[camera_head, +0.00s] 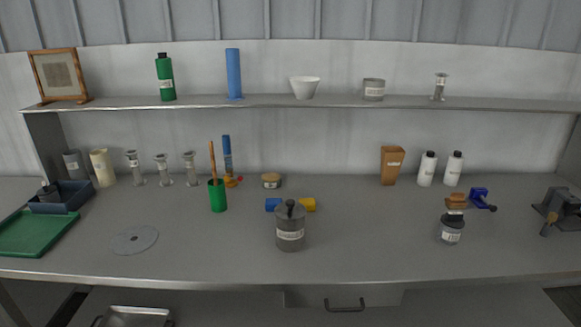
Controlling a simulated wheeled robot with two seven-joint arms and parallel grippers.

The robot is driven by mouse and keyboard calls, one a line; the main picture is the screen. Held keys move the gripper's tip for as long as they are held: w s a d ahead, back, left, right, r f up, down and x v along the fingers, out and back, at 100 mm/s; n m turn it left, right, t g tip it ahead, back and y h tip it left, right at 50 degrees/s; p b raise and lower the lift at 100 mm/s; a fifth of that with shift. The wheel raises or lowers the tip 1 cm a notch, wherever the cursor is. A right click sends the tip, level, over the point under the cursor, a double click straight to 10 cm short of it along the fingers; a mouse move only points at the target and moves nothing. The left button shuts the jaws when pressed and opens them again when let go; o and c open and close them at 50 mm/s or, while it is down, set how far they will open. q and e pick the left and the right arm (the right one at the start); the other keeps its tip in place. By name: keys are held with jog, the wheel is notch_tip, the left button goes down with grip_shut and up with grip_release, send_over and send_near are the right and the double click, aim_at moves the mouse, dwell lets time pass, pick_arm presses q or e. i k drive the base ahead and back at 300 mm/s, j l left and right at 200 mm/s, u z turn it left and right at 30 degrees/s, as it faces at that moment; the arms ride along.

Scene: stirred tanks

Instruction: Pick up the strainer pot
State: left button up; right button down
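A dark grey lidded pot (290,232) with a round knob and a pale label stands upright near the middle of the bench. It is the most pot-like thing in view, but its label is too small to read, so I cannot tell for sure that it is the strainer pot. A smaller grey jar (451,232) with a dark top and a label stands to the right. A grey labelled tub (373,90) sits on the shelf. Neither of my grippers shows in the head view.
Blue and yellow cylinders (307,204) lie just behind the lidded pot. A green cup (217,196) with a wooden handle stands to its left. A flat grey disc (135,240) and green tray (38,233) lie further left.

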aim_at(289, 237)
jog(key=i+j+z, duration=0.1)
jog(key=j, duration=0.25)
jog(key=i+j+z, duration=0.15)
jog(key=j, duration=0.25)
jog(key=i+j+z, duration=0.1)
jog(key=i+j, duration=0.15)
jog(key=j, duration=0.15)
jog(key=i+j+z, duration=0.15)
jog(key=j, duration=0.25)
